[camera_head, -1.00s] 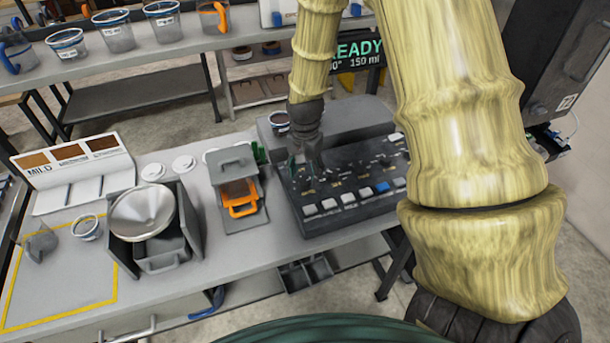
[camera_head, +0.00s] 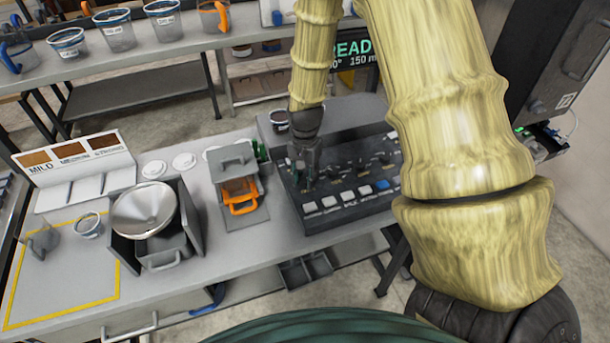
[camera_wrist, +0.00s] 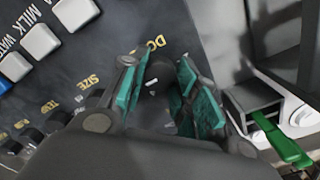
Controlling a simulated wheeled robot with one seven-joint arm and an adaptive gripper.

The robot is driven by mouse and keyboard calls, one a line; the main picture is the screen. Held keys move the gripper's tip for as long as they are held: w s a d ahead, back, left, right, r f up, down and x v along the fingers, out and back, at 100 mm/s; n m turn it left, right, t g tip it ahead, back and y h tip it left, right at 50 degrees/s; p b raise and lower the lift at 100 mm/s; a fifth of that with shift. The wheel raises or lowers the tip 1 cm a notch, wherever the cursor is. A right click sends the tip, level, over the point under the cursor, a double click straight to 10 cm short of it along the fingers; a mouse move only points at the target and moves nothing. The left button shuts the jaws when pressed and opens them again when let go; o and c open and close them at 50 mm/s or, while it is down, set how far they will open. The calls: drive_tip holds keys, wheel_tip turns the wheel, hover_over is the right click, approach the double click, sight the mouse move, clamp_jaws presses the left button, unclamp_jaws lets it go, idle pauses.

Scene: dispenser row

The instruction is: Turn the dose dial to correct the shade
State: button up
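The dark control panel (camera_head: 350,205) has a row of black dials above white and blue buttons. My gripper (camera_head: 306,182) is at the panel's left end, over the leftmost dial, which it mostly hides in the head view. In the wrist view, my gripper (camera_wrist: 160,75) has its teal-padded fingers apart. The dose dial (camera_wrist: 152,86), dark with a pale mark, shows between them beside a partly hidden label starting "DO". A gap shows around it; I cannot tell whether a finger touches. The shade card (camera_head: 75,157) reads "MILD" and carries brown swatches.
Dials marked SIZE and another label lie beside the gripper. A grey unit with an orange handle (camera_head: 240,204) and a green lever (camera_wrist: 282,142) stand close by. A steel funnel (camera_head: 145,210) and a small cup (camera_head: 88,225) are further left. A display (camera_head: 352,50) reads READY, partly covered.

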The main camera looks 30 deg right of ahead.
sight(305, 178)
drive_tip(key=shift+n, duration=0.4)
drive_tip(key=n, duration=0.3)
drive_tip(key=shift+n, duration=2.6)
drive_tip(key=o, duration=1)
drive_tip(key=shift+o, duration=0.2)
drive_tip(key=shift+r, duration=0.15)
wheel_tip(305, 178, up, 12)
